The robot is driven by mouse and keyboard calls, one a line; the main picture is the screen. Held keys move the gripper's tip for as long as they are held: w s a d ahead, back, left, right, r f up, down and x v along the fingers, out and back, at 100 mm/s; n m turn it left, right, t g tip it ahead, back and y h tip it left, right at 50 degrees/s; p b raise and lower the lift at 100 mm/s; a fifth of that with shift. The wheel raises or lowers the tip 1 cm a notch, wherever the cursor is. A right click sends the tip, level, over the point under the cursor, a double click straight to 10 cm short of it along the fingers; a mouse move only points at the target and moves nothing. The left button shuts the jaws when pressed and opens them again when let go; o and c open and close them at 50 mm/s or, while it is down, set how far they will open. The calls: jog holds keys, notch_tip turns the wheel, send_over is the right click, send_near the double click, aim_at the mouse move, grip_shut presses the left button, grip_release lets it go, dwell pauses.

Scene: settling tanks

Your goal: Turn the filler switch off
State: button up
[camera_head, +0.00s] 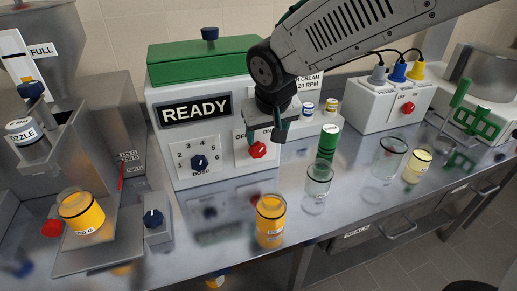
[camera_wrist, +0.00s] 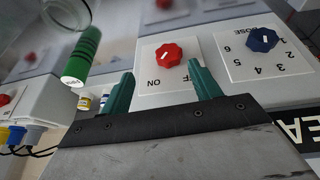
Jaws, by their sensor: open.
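The red switch knob (camera_head: 258,150) sits on a white plate on the front of the machine with the READY display. It also shows in the wrist view (camera_wrist: 172,54), with a slanted white mark. That view is turned over; an ON label (camera_wrist: 158,83) shows at the plate's left, and the OFF label at the right is partly hidden by a finger. I cannot tell which label the mark points to. My gripper (camera_head: 281,132) hangs just right of the knob in the head view. Its green fingers (camera_wrist: 163,86) are apart and empty, with the knob beyond them.
A blue dose dial (camera_head: 200,163) is left of the switch. A green cylinder (camera_head: 328,141), a clear jar (camera_head: 318,180) and an orange-filled jar (camera_head: 271,214) stand on the steel counter. A box with coloured plugs (camera_head: 388,98) stands to the right.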

aim_at(259, 150)
jog(key=x, duration=0.2)
jog(key=a+x, duration=0.1)
jog(key=x, duration=0.5)
jog(key=shift+w+a+f, duration=0.15)
jog(key=shift+w+a, duration=0.1)
jog(key=c, duration=1)
